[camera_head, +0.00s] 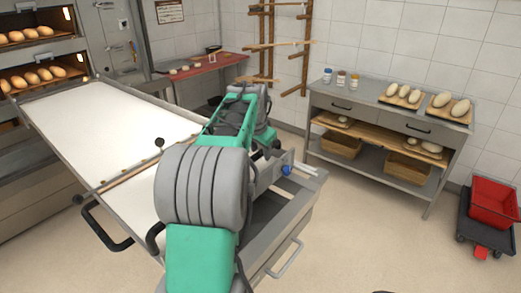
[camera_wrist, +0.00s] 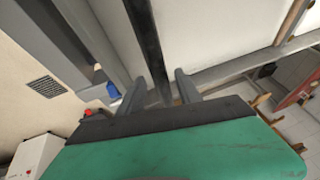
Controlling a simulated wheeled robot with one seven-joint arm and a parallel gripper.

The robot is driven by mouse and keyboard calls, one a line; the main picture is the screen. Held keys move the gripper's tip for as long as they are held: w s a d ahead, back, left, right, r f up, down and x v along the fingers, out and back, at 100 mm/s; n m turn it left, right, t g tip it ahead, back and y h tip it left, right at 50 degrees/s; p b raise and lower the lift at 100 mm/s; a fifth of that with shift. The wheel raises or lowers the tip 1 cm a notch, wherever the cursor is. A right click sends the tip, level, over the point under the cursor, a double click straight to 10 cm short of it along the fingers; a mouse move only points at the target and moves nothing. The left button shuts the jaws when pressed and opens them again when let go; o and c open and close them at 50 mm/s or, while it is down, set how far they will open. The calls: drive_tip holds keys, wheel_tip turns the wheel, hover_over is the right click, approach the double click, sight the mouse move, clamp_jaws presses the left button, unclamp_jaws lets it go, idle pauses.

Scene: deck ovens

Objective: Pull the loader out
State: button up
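The loader (camera_head: 110,115) is a long white belt in a metal frame, running from the deck oven at the upper left toward my arm. A black handle (camera_head: 105,232) sticks out from its near left edge. In the head view my arm covers part of the loader's near end and hides my fingertips. In the wrist view my gripper (camera_wrist: 171,78) shows two grey fingers spread apart. A dark bar (camera_wrist: 146,40) runs down to them and lies at or between the fingers; I cannot tell whether they touch it. The white belt also shows in the wrist view (camera_wrist: 225,30).
The oven decks (camera_head: 40,75) hold several loaves. A bench (camera_head: 385,125) with dough on boards stands at the right, and a red crate (camera_head: 493,200) on a dark cart stands at the far right. The floor between bench and loader is clear.

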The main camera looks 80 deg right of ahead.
clamp_jaws()
idle(1.2)
